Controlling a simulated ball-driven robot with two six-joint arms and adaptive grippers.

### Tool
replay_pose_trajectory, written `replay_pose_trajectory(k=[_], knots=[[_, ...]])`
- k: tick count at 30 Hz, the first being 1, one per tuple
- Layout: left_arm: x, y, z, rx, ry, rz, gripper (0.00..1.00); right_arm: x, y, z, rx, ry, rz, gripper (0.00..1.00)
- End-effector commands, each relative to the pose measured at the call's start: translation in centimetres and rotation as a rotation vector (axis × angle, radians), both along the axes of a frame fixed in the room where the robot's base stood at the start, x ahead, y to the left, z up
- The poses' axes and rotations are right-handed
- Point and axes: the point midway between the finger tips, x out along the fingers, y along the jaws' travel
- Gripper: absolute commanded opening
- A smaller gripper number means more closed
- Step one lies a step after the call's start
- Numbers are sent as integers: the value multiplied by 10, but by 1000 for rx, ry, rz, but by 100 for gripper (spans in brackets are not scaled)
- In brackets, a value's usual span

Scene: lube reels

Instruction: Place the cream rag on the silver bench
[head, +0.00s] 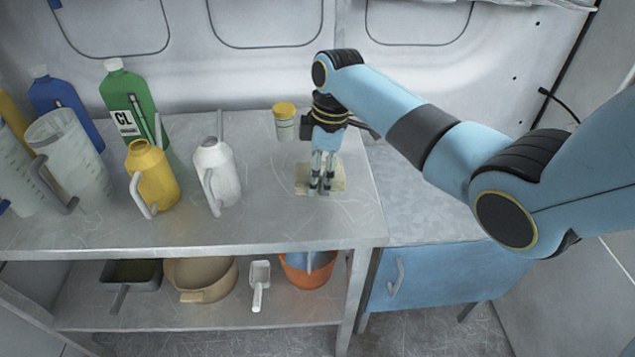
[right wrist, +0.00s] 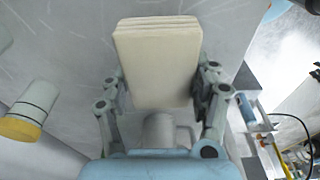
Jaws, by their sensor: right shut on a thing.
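The cream rag (head: 335,174) is a folded, flat rectangular stack under my right gripper (head: 320,188) in the head view. In the right wrist view the rag (right wrist: 157,62) shows large between the fingers of my right gripper (right wrist: 162,105), which is shut on it. The rag is over the right part of the silver bench (head: 270,222), at or just above its top; I cannot tell whether it touches. The gripper points down and hides the rag's middle in the head view. My left gripper is not in view.
A jar with a yellow lid (head: 285,122) stands just behind-left of the rag. A white can (head: 217,172), a yellow can (head: 153,173) and a green bottle (head: 132,105) stand further left. A blue cabinet (head: 430,282) is at right. The bench front near the rag is clear.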

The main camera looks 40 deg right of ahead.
Motion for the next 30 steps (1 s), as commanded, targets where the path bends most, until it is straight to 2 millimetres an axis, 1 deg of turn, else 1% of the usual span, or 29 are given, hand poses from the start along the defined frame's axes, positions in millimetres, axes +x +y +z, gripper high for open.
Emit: replay_pose_trajectory(k=[3,6,17,18,21,23,30], knots=[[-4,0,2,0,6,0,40,-2,1,-20,1,6,-1,35],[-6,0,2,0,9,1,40,-1,1,-30,1,4,1,35],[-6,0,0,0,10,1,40,-1,1,-35,0,2,0,35],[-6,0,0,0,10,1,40,-1,1,-35,0,2,0,64],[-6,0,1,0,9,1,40,-1,1,-34,0,2,0,77],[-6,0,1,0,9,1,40,-1,1,-34,0,2,0,85],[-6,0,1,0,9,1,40,-1,1,-34,0,2,0,86]])
